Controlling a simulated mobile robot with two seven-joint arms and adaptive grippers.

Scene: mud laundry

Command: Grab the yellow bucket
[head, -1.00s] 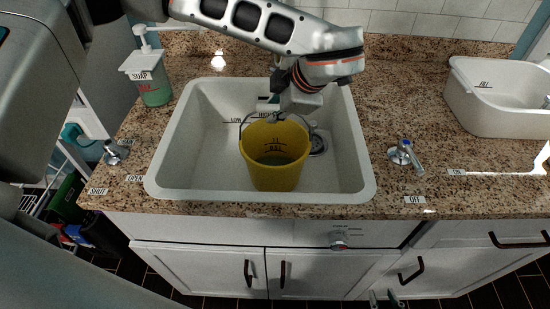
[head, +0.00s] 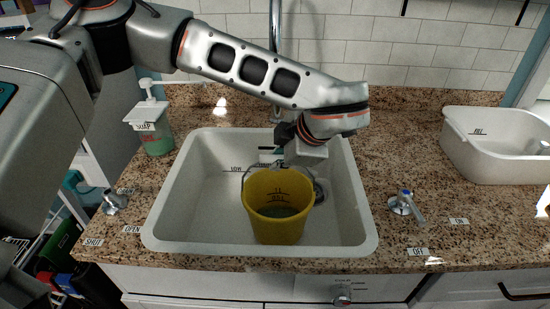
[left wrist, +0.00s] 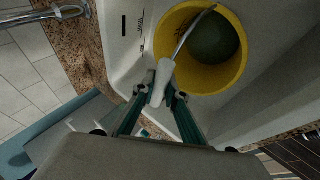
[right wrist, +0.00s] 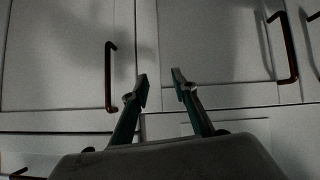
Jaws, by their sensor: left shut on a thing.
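The yellow bucket (head: 278,222) is upright in the white sink (head: 196,215), with greenish contents visible inside. I cannot tell whether its base touches the sink floor. In the left wrist view the bucket (left wrist: 172,40) is just beyond my fingers. My left gripper (head: 284,160) is above the bucket's back rim. In the left wrist view my left gripper (left wrist: 162,94) is shut on the pale grip of the bucket's wire handle (left wrist: 188,37). My right gripper (right wrist: 160,88) is open and empty in front of the cabinet doors, low and outside the head view.
A faucet (head: 274,60) rises behind the sink. A soap dispenser (head: 153,130) stands at the back left. A tap handle (head: 405,204) is right of the sink, another (head: 113,201) left. A white basin (head: 482,160) stands further right. Cabinet doors (right wrist: 215,45) face my right gripper.

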